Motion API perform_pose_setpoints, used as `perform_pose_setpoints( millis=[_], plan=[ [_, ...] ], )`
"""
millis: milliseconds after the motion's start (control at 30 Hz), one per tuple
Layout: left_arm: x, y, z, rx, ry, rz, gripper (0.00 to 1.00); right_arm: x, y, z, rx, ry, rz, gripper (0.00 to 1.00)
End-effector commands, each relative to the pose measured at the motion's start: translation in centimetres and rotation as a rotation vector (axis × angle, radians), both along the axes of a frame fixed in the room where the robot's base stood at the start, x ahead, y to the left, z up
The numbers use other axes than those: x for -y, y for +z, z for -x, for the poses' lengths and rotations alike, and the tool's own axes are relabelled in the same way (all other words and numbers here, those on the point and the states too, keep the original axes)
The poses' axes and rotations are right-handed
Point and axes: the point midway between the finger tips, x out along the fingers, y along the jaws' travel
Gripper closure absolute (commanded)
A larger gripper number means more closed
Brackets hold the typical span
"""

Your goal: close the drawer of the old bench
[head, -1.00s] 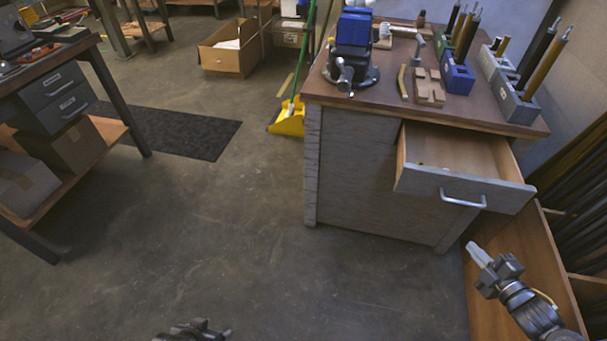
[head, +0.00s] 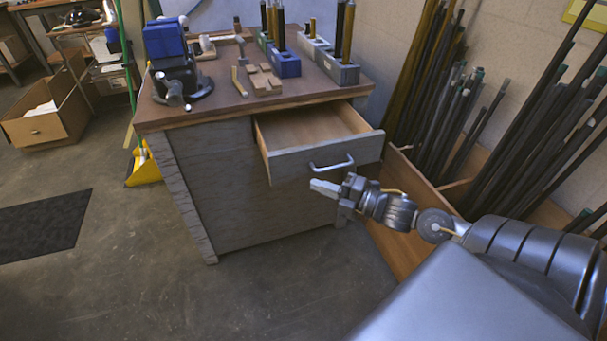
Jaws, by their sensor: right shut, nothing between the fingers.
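The old bench (head: 232,200) is grey, weathered wood with a brown top. Its drawer (head: 290,166) is pulled out toward me, and its wooden inside shows. A curved metal handle (head: 331,165) is on the grey drawer front. My right gripper (head: 322,188) is shut and empty. In the picture it lies just below the handle, in front of the bench. I cannot tell whether it touches the drawer front. My left gripper is not in view.
A blue vise (head: 170,55), wooden blocks (head: 264,80) and holders with rods (head: 285,62) stand on the bench top. A wooden bin (head: 395,235) with many dark rods (head: 440,120) is right of the bench. The floor in front is clear.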

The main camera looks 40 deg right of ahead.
Motion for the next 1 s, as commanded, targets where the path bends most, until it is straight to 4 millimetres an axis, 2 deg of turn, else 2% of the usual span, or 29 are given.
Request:
perform_pose_setpoints(
  millis=[33,200,400,600,1000],
  plan=[
    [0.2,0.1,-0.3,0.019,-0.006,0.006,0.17,-0.4,0.1,-1.0,0.004,0.000,0.000,1.00],
    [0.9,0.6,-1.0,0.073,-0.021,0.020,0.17,-1.7,0.1,-3.6,0.002,0.000,0.000,1.00],
    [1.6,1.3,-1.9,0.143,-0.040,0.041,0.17,-0.6,-0.1,-6.0,0.000,-0.002,0.001,1.00],
    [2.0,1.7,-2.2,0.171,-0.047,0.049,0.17,-0.3,-0.1,-6.9,-0.002,0.000,0.000,1.00],
    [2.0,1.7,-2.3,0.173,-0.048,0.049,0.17,-0.1,-0.1,-7.0,-0.002,-0.002,0.000,1.00]
  ],
)
